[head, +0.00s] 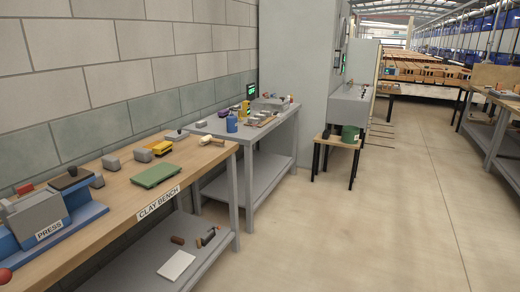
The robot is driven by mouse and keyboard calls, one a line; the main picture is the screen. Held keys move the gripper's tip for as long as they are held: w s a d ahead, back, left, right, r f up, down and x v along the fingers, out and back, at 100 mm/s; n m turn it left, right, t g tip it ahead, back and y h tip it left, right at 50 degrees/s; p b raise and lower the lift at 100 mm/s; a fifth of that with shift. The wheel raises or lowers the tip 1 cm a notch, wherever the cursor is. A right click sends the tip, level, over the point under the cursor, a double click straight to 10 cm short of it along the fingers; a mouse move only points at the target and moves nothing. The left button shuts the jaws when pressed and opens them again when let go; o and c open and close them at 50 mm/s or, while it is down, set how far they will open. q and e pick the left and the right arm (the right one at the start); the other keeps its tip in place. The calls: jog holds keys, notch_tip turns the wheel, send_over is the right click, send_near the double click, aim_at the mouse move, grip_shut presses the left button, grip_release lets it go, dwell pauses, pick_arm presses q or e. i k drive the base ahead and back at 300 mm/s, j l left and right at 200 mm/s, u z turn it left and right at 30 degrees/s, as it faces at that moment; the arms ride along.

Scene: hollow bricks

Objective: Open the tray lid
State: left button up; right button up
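Neither of my grippers shows in the head view. I cannot tell for sure which thing is the tray lid. A flat green slab or closed tray (157,175) lies on the wooden clay bench (120,214), near its front edge. A flat grey plate with a dark knob (178,135) lies at the back of the bench. A grey open tray or box (268,104) stands on the grey table (254,130) farther back.
A blue can (231,123) stands on the grey table. A small stool (337,147) holds a green bucket (350,134). The floor (330,225) at right is clear.

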aim_at(176, 134)
jog(key=i+l+z, duration=0.2)
jog(key=i, duration=1.55)
jog(key=i+u, duration=0.4)
jog(key=i+l+u, duration=0.2)
jog(key=i+u, duration=0.2)
jog(key=i+l+u, duration=0.25)
jog(key=u, duration=0.15)
jog(key=i+l+u, duration=0.4)
jog(key=k, duration=0.05)
